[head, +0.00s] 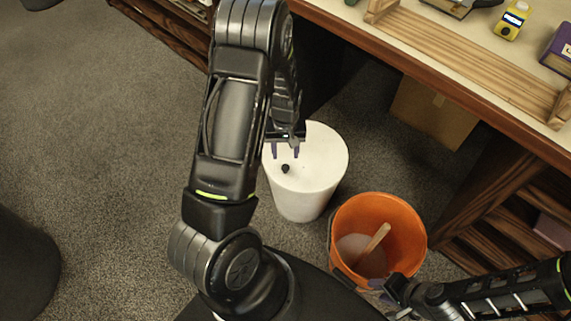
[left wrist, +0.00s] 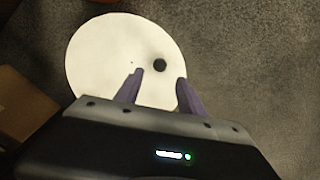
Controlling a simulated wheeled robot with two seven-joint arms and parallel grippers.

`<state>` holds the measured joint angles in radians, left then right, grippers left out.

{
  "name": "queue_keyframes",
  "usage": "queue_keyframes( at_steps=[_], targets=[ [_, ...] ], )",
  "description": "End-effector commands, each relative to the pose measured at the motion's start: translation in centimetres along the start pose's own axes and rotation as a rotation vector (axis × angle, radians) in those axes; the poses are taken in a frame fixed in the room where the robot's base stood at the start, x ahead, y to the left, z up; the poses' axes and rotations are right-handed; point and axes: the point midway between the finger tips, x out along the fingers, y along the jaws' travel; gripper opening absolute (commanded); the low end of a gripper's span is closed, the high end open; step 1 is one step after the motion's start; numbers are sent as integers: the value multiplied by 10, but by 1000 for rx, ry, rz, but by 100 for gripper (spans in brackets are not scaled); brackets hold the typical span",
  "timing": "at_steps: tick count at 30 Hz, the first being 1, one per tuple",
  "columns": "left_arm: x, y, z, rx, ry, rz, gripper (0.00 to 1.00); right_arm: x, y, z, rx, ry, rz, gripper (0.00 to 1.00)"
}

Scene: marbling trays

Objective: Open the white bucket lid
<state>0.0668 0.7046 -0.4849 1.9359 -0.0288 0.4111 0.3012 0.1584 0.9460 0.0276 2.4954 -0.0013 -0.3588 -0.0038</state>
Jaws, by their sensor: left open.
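The white bucket (head: 303,203) stands on the floor with its round white lid (head: 322,155) on top. The lid has a small black knob (head: 285,168), off-centre toward the lid's near left in the head view. My left gripper (head: 286,154) is open and empty, over the lid close to the knob. In the left wrist view the knob (left wrist: 160,65) shows just beyond and between the two purple fingertips (left wrist: 159,77) of this gripper; I cannot tell the height gap. My right gripper (head: 384,291) is at the near rim of the orange bucket; its fingers are unclear.
An orange bucket (head: 410,225) with a wooden stick (head: 375,243) and pale contents stands right of the white bucket. A table (head: 420,75) with a wooden rack (head: 470,60) is at upper right. A cardboard box (head: 432,108) sits beneath it.

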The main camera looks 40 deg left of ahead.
Motion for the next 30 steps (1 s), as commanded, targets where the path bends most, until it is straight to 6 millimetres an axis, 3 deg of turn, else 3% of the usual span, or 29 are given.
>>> queue_keyframes(
  at_steps=[15, 26, 30],
  targets=[
    [70, 0, 1, 1, -2, -1, 46, 14, 6, 0, 0, 0, 0, 36],
    [74, 0, 0, 1, 0, 1, 46, 14, 6, 0, 1, 0, 0, 36],
    [74, 0, 0, 1, 0, 1, 34, 14, 6, 0, 0, 0, 0, 36]
  ],
)
